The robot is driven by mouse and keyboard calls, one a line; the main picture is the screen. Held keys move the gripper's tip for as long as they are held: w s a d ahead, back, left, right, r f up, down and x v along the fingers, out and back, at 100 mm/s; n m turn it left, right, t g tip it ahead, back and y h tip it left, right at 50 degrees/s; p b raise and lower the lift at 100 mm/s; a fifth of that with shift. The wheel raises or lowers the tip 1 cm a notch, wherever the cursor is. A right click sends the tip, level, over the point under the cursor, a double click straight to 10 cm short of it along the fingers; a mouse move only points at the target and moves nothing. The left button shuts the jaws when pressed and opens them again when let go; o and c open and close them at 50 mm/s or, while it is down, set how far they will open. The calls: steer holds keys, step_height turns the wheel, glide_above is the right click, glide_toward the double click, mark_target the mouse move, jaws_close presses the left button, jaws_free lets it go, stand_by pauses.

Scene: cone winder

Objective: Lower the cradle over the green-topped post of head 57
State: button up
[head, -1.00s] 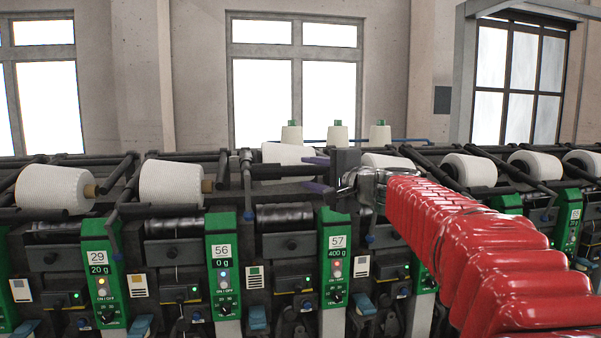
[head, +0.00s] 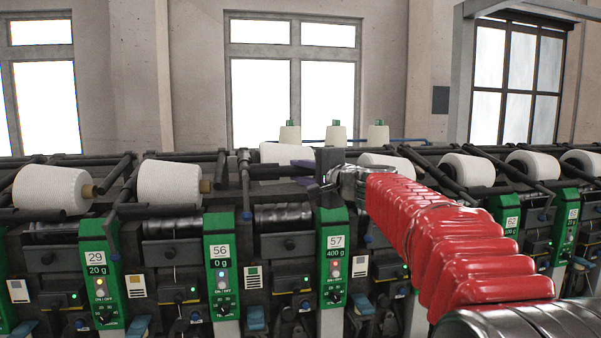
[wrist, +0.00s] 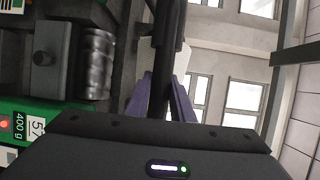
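The cradle (head: 268,172) of head 57 is a dark bar, raised higher than the neighbouring bars. A white cone (head: 287,153) sits behind it. The green-topped post (head: 333,250) of head 57 reads 57 and 400 g and stands below and in front of my gripper. My gripper (head: 303,173) has purple fingers, one above and one below the bar. In the wrist view the fingers (wrist: 161,95) lie close along both sides of the dark bar (wrist: 163,50) and look shut on it. The post's label (wrist: 32,127) shows at lower left there. The bar's far end is partly hidden.
Head 56's post (head: 221,250) and its white cone (head: 168,182) stand to the left. More cones, such as one (head: 467,169), line the row to the right. Small cones (head: 336,132) stand behind. Free air lies above the machine.

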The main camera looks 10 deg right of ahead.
jaws_close()
steer(key=shift+f, duration=0.1)
step_height(320, 180, down, 8)
steer(key=w, duration=0.1)
stand_by(0.5)
steer(key=o, duration=0.5)
jaws_free()
steer(key=shift+s, duration=0.1)
